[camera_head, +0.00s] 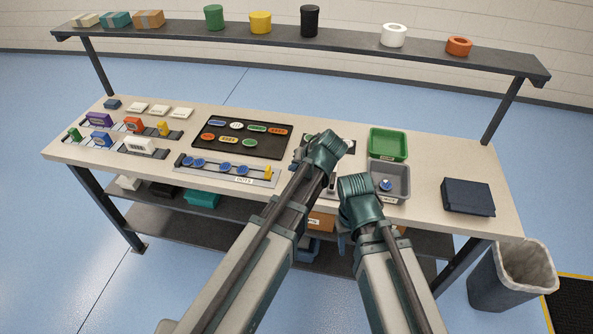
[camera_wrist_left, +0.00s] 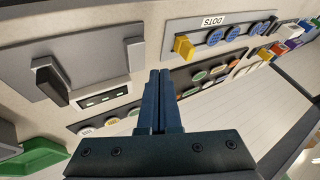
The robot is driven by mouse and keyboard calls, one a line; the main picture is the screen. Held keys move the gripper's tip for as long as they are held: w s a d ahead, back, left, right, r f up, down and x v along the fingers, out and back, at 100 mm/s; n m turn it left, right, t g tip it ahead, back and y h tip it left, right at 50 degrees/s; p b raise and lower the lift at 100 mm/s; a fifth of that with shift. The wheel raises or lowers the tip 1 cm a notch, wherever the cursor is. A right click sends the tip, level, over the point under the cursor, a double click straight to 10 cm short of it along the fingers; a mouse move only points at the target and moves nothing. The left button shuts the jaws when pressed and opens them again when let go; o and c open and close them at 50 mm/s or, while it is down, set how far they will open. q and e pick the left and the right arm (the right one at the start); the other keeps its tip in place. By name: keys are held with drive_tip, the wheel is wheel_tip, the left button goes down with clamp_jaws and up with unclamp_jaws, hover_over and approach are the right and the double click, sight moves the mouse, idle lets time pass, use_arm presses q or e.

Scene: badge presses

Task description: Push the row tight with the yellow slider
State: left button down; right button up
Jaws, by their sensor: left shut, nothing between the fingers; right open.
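The yellow slider (camera_head: 268,172) stands at the right end of a grey track (camera_head: 205,172) labelled DOTS. Several blue discs sit in the track to its left, with uneven gaps between them. In the left wrist view the slider (camera_wrist_left: 183,46) stands upright beside the nearest blue disc (camera_wrist_left: 214,38). My left gripper (camera_wrist_left: 158,76) is shut and empty, apart from the slider; in the head view its hand (camera_head: 325,154) is right of the track and hides its fingertips. My right gripper (camera_head: 357,188) is open near the table's front edge, in front of the grey bin, its fingers mostly hidden.
A black tray (camera_head: 240,146) with oval badges lies behind the track. A grey press (camera_wrist_left: 75,55) with a dark lever is beside my left gripper. Green (camera_head: 388,144) and grey (camera_head: 401,183) bins and a dark blue box (camera_head: 468,197) stand to the right.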

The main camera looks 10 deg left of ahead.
sight(272, 172)
use_arm(q)
drive_tip(key=b+x, duration=0.4)
drive_tip(key=x, duration=0.2)
drive_tip(key=shift+f, duration=0.25)
drive_tip(key=shift+a+r+p, duration=0.2)
drive_tip(key=shift+a, duration=0.4)
drive_tip(key=shift+a+r+p, duration=0.2)
drive_tip(key=shift+a+r, duration=0.05)
drive_tip(key=shift+a, duration=1.05)
drive_tip(key=a, duration=1.3)
drive_tip(key=shift+w+a, duration=0.2)
drive_tip(key=shift+d, duration=0.15)
